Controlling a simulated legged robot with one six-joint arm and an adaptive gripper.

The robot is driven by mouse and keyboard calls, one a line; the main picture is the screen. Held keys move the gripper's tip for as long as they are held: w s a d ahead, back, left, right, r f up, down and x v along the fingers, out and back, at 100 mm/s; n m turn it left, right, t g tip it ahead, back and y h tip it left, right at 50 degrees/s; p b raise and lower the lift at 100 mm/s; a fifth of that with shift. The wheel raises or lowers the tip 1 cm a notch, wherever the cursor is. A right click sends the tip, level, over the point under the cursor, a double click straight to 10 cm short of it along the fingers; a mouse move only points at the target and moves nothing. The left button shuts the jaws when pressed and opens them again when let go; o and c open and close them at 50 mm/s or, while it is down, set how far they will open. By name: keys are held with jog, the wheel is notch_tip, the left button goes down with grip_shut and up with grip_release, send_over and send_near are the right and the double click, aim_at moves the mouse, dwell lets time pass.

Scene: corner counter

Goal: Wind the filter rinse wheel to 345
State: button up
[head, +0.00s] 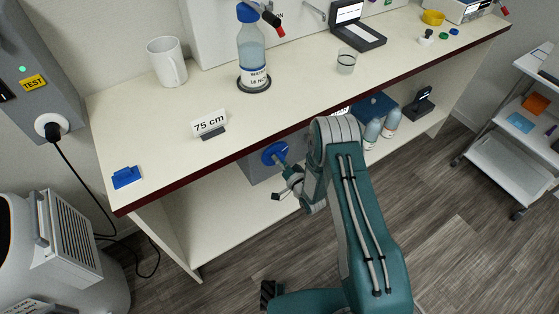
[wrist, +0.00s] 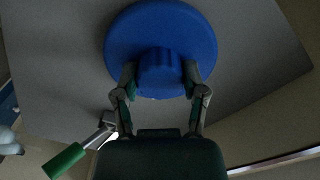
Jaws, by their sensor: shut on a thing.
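The blue wheel (wrist: 160,30) is a round disc with a raised hub, mounted on a grey panel (wrist: 60,70). In the head view the wheel (head: 271,153) shows under the counter, on a grey box, partly covered by my arm. My gripper (wrist: 160,85) is at the wheel's hub, with one finger on each side, shut on it. In the head view my gripper (head: 284,172) is small and reaches the wheel from the front. No scale or number on the wheel can be read.
A lever with a green grip (wrist: 66,160) sticks out near my gripper's left side. The counter edge (head: 235,157) runs above the wheel. Bottles (head: 372,132) stand on the lower shelf to the right. A "75 cm" sign (head: 209,124) stands on the counter.

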jog(key=m, duration=0.5)
jog(key=shift+w+d, duration=0.1)
jog(key=shift+d, duration=0.05)
jog(key=shift+f+m, duration=0.1)
jog(key=shift+m, duration=1.7)
jog(key=shift+d, duration=0.1)
jog(key=o, duration=1.1)
jog(key=shift+f, duration=0.1)
jog(key=shift+o, duration=0.2)
jog(key=v, duration=1.2)
